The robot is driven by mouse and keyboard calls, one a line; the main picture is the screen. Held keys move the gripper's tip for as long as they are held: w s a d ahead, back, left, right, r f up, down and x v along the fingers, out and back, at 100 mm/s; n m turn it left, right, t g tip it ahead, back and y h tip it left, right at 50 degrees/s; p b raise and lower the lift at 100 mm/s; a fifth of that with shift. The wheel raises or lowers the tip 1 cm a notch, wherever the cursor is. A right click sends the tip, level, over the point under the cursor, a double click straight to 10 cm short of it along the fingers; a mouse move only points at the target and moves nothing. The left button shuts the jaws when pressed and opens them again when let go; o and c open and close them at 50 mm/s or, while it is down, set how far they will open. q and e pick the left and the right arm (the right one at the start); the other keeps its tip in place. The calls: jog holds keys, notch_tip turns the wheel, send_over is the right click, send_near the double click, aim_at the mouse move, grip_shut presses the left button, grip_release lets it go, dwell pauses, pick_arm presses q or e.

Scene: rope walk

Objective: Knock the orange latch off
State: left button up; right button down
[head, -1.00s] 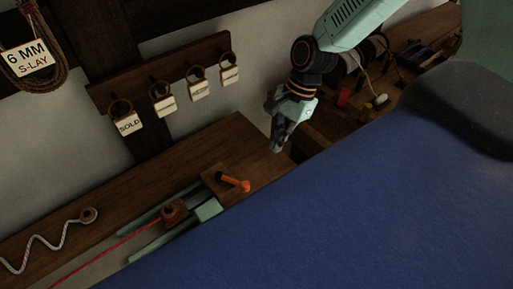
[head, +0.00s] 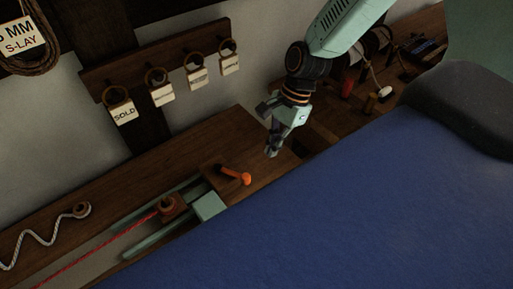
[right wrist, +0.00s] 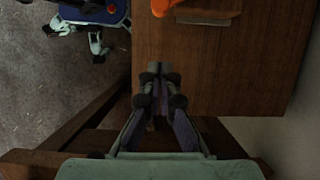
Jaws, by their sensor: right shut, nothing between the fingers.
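The orange latch (head: 233,175) lies on a wooden block at the end of the bench, its rounded end toward the lower right. In the right wrist view the latch (right wrist: 168,6) is at the top edge, partly cut off. My right gripper (head: 271,152) is shut and empty, pointing down just right of and beyond the latch, apart from it. In the right wrist view the gripper's closed fingertips (right wrist: 157,70) are over the edge of the wooden top, with the latch ahead of them. My left gripper is not in view.
Tags hang from a wooden rail (head: 160,62) on the wall. Spools (head: 372,40) stand at the upper right. A zigzag grey cord (head: 45,235) lies at the left.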

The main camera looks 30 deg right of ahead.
aim_at(232, 173)
jog(key=b+x, duration=0.2)
jog(key=x, duration=0.2)
jog(key=shift+d+f, duration=0.1)
jog(key=shift+d, duration=0.05)
jog(key=a+b, duration=0.2)
jog(key=a, duration=0.1)
jog(key=shift+s, duration=0.15)
jog(key=shift+a+r, duration=0.2)
jog(key=shift+a, duration=0.35)
jog(key=shift+s, duration=0.1)
jog(key=shift+d, duration=0.1)
jog(key=shift+s+a+m, duration=0.25)
jog(key=shift+m, duration=0.15)
